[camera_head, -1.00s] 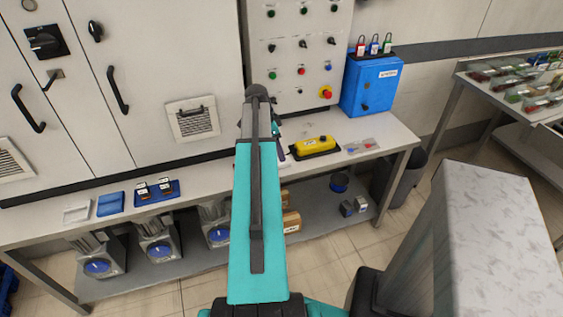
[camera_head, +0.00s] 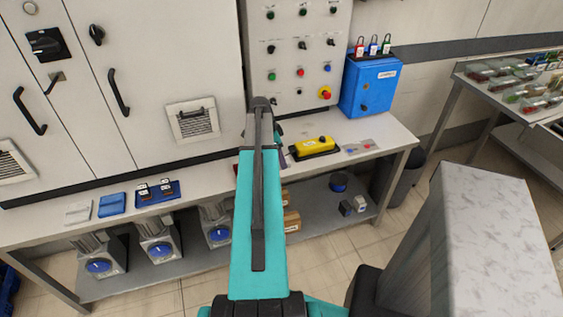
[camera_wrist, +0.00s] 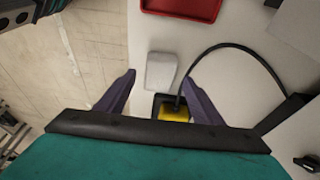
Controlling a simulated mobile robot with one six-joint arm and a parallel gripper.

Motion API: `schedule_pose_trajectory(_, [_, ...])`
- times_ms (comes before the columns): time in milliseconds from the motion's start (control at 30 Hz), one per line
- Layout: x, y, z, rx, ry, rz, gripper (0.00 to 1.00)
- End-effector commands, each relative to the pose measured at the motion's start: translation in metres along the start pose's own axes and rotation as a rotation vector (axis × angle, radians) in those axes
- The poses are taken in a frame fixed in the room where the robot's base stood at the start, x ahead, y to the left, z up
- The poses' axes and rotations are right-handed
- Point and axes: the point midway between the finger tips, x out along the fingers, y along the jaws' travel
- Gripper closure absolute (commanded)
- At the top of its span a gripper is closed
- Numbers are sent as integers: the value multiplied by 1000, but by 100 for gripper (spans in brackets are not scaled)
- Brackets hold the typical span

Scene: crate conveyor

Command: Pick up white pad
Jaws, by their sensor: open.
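A small white rounded pad (camera_wrist: 161,70) lies flat on the bench in the wrist view, between a red tray and a yellow device. My gripper (camera_wrist: 158,78) is open, its two dark fingers apart on either side of the pad in the picture, with nothing between them held. I cannot tell the height gap. In the head view my arm hides this spot and most of the gripper. Another flat white piece (camera_head: 77,212) lies at the left of the bench, beside a blue pad (camera_head: 112,203).
The yellow device (camera_wrist: 174,112) sits in a black holder close to the pad, with a black cable curving right. The red tray (camera_wrist: 188,8) is just beyond. A blue tray (camera_head: 172,196) with small parts, a blue lockout box (camera_head: 368,88) and the cabinet (camera_head: 165,60) line the bench.

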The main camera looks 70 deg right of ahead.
Motion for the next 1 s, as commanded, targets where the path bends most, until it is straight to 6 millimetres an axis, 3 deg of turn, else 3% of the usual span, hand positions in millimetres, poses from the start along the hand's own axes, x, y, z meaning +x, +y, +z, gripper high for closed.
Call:
schedule_pose_trajectory(233, [16,0,0,0,0,0,39])
schedule_pose_trajectory(800, [16,0,1,-2,0,0,39])
schedule_pose_trajectory(1000, [16,0,1,-2,0,0,71])
